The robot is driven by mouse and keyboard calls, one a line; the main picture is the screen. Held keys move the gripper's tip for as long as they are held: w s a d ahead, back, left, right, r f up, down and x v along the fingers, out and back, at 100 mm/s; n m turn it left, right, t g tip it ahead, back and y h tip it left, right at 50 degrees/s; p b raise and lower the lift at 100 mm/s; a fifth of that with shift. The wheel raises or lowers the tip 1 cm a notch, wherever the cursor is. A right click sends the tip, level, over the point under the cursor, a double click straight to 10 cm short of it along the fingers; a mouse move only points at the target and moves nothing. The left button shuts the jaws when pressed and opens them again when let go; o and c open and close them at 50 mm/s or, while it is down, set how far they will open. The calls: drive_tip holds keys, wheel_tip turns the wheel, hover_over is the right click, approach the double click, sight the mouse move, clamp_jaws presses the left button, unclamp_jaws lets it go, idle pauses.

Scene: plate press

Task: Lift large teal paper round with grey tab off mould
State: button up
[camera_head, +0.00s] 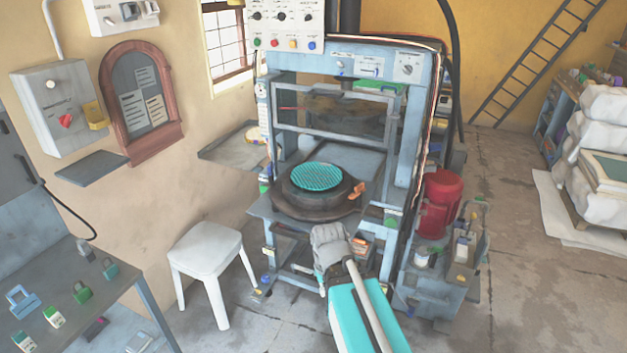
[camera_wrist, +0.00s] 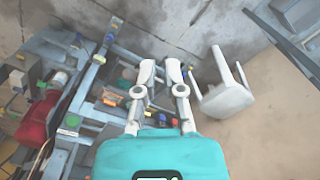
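The large teal paper round (camera_head: 317,176) lies flat on top of the dark round mould (camera_head: 310,206), on the press bed in the head view. Its surface looks like a mesh or grid. I cannot make out a grey tab at this size. The round and mould do not show clearly in the wrist view. My fingertips cannot be made out in the head view.
The blue press frame (camera_head: 415,120) stands around the mould, with a clear guard (camera_head: 335,127) above and behind. An orange piece (camera_head: 358,191) sits at the mould's right edge. A white stool (camera_head: 210,252) stands front left. A red cylinder (camera_head: 441,196) stands at right.

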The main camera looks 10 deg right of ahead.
drive_tip(key=w+f+m+t+y+b, duration=0.1)
drive_tip(key=w+f+m+t+b, duration=0.2)
drive_tip(key=w, duration=0.5)
drive_tip(key=m+t+b, duration=0.6)
drive_tip(key=m+t, duration=0.6)
drive_tip(key=m, duration=0.7)
approach(302, 198)
drive_tip(key=r, duration=0.2)
drive_tip(key=shift+w+r+m+t, duration=0.3)
drive_tip(key=shift+w+m+t, duration=0.1)
drive_tip(key=shift+w, duration=0.15)
drive_tip(key=shift+w, duration=0.1)
drive_tip(key=shift+w+a+f+b, duration=0.1)
drive_tip(key=shift+w+f+b, duration=0.25)
drive_tip(key=shift+w, duration=1)
drive_tip(key=shift+w+a+f+b, duration=0.1)
drive_tip(key=shift+w+f+b, duration=0.15)
drive_tip(key=shift+w, duration=1.15)
drive_tip(key=shift+w+a+f+b, duration=0.1)
drive_tip(key=shift+w+f+b, duration=0.25)
drive_tip(key=shift+w, duration=1)
drive_tip(key=shift+r, duration=0.1)
